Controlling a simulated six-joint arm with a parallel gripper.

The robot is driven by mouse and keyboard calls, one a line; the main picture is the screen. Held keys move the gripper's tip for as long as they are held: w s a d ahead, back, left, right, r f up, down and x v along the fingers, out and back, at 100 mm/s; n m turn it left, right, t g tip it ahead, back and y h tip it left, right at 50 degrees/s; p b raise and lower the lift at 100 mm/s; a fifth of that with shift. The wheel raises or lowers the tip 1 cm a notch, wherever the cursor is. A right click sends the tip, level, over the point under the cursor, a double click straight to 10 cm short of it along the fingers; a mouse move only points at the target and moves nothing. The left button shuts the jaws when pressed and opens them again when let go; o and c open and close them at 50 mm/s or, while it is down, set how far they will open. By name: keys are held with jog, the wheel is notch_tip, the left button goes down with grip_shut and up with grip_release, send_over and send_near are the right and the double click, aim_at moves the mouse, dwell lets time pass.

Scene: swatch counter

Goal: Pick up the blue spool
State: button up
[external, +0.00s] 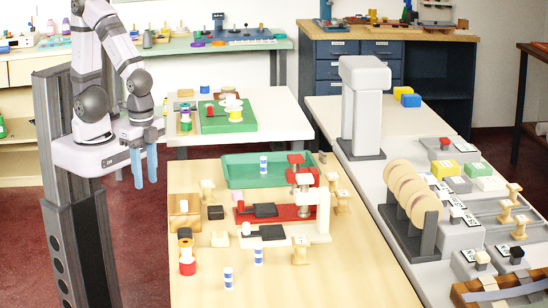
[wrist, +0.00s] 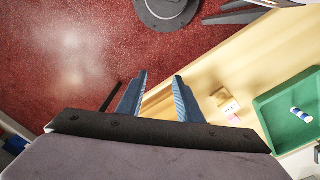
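No plain blue spool can be singled out with certainty. The tray one also shows in the wrist view (wrist: 301,115), at the right. A small blue piece (external: 204,89) sits on the white table behind. My gripper (external: 145,183) hangs at the left, beyond the wooden table's left edge. In the wrist view its blue fingers (wrist: 161,75) are apart with nothing between them.
The green tray (external: 235,181) lies at the table's back. The table's front right (external: 350,275) is clear. A grey counter with discs (external: 405,190) stands right.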

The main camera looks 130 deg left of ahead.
jog(key=shift+r+p, duration=0.45)
jog(key=shift+r, duration=0.05)
jog(key=shift+o, duration=0.5)
jog(key=shift+f, duration=0.15)
jog(key=m+t+b, duration=0.1)
jog(key=t+b, duration=0.3)
jog(key=t, duration=0.1)
send_over(258, 246)
jog(key=s, duration=0.3)
notch_tip(258, 246, down, 2)
jog(key=shift+h, duration=0.3)
jog(key=shift+p+x, duration=1.6)
jog(key=shift+x, duration=2.2)
jog(key=shift+a, duration=0.15)
grip_shut()
